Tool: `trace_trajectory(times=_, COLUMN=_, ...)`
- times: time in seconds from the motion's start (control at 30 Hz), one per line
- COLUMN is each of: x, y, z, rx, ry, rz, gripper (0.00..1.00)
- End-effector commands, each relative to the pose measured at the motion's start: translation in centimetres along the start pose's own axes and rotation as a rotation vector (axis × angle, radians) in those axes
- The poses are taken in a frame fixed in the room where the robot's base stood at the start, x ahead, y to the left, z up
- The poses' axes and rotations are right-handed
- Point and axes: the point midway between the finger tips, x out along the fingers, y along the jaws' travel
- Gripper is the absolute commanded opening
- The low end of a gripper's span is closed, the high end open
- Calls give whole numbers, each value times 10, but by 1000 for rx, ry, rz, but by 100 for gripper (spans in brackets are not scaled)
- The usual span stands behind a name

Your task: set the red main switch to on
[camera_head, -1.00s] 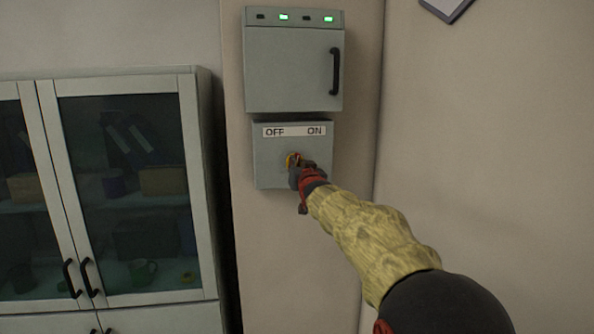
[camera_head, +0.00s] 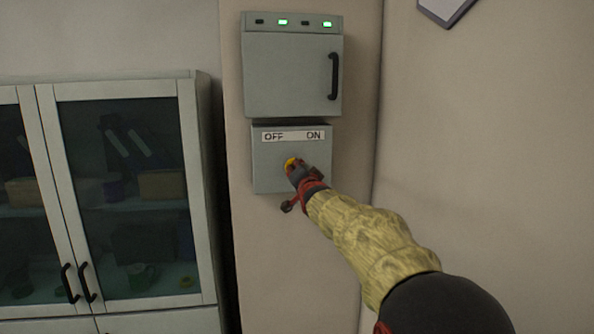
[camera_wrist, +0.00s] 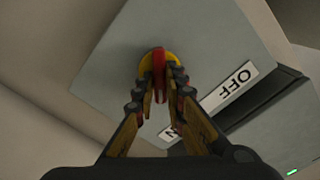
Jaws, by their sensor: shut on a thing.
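The red main switch (camera_head: 291,162) is a red handle on a yellow round base, on the front of a grey box (camera_head: 265,176) under an OFF and ON label (camera_head: 294,136). In the wrist view the red handle (camera_wrist: 159,62) stands between my two fingers. My gripper (camera_head: 297,170) is shut on the handle, and it also shows in the wrist view (camera_wrist: 162,88). My fingers hide part of the handle and most of the word ON in the wrist view. I cannot tell for sure which word the handle points to.
A grey cabinet (camera_head: 288,75) with a black handle and two lit green lamps (camera_head: 283,22) hangs above the switch box. A glass-door cupboard (camera_head: 188,190) stands to the left. Bare wall (camera_head: 480,150) lies to the right.

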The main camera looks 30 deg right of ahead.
Motion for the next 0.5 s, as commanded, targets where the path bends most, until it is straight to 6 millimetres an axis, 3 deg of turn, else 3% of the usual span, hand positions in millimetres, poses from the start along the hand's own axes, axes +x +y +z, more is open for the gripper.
trace_trajectory(times=0.47, x=0, y=1, z=1, rx=16, ry=-1, rz=2, gripper=0)
trace_trajectory(times=0.5, x=0, y=1, z=1, rx=16, ry=-1, rz=2, gripper=13)
